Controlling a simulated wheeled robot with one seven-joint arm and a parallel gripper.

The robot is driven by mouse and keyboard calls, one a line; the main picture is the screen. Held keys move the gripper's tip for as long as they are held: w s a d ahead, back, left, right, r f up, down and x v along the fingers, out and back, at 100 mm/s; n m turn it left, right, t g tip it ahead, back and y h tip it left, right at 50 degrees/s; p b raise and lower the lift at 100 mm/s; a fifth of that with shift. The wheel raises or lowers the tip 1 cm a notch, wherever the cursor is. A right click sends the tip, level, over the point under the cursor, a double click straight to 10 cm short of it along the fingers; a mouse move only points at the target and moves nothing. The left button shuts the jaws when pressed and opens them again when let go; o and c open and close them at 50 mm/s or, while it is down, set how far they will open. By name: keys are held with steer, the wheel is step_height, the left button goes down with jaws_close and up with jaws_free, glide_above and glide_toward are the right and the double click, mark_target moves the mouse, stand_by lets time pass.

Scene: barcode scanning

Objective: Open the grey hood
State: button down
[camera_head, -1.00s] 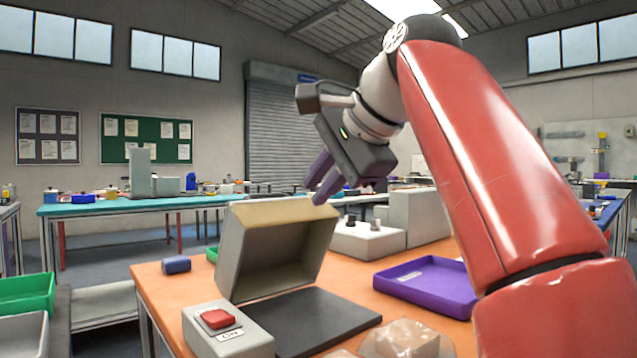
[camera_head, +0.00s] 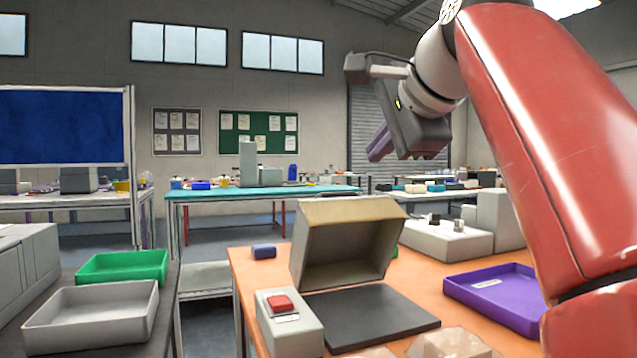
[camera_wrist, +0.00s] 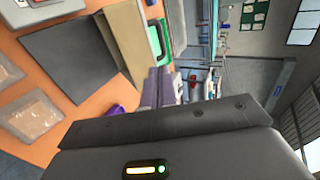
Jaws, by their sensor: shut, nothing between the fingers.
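The grey hood (camera_head: 312,244) stands tilted up at the back of the dark flat plate (camera_head: 372,316) on the orange table. Its open tan inside faces the front, and it looks raised. In the wrist view part of the hood (camera_wrist: 124,34) shows at the top, beside the dark plate (camera_wrist: 68,52). My gripper (camera_head: 375,153) is shut and empty, above the hood's top edge and apart from it. Its purple fingers also show in the wrist view (camera_wrist: 158,88).
A grey box with a red button (camera_head: 279,303) stands left of the plate. A purple tray (camera_head: 492,299) and a white device (camera_head: 447,240) are to the right. A blue object (camera_head: 263,251) lies left of the hood. Clear-wrapped packages (camera_head: 450,345) lie in front.

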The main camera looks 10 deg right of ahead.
mark_target(337, 195)
steer(key=b+x, duration=0.2)
steer(key=x, duration=1.1)
steer(key=shift+w+f, duration=0.2)
steer(key=shift+w, duration=0.15)
steer(key=shift+w+a+r+p, duration=0.1)
steer(key=shift+w+r+p, duration=0.05)
steer(key=shift+w+p, duration=0.2)
steer(key=shift+w+a+p, duration=0.2)
steer(key=shift+w+p, duration=0.8)
steer(key=shift+p, duration=0.05)
steer(key=shift+w+a+f, duration=0.1)
steer(key=shift+w+f, duration=0.2)
steer(key=shift+w, duration=0.2)
